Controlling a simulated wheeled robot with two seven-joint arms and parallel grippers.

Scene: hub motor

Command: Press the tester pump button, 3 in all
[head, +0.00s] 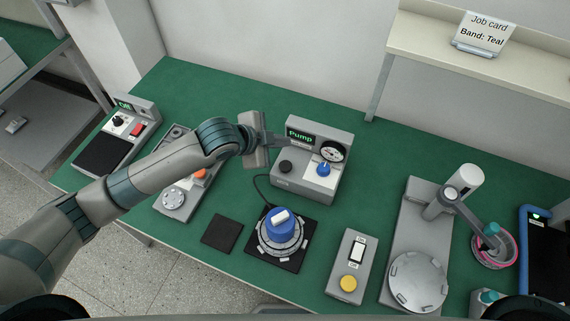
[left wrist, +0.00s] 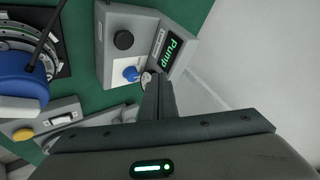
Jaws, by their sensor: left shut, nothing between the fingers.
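The grey pump tester (head: 305,185) stands at the middle of the green bench. Its display (head: 300,135) reads "Pump" in green. A round gauge (head: 333,151) is on its upright panel. My right gripper is not in view.
A blue-topped round hub (head: 280,240) sits on a black pad in front of the tester. A switch box (head: 350,268) with a yellow button and a grey stand (head: 415,230) are to the right. A device reading "Off" (head: 125,106) is at left. A shelf (head: 470,62) holds a job card.

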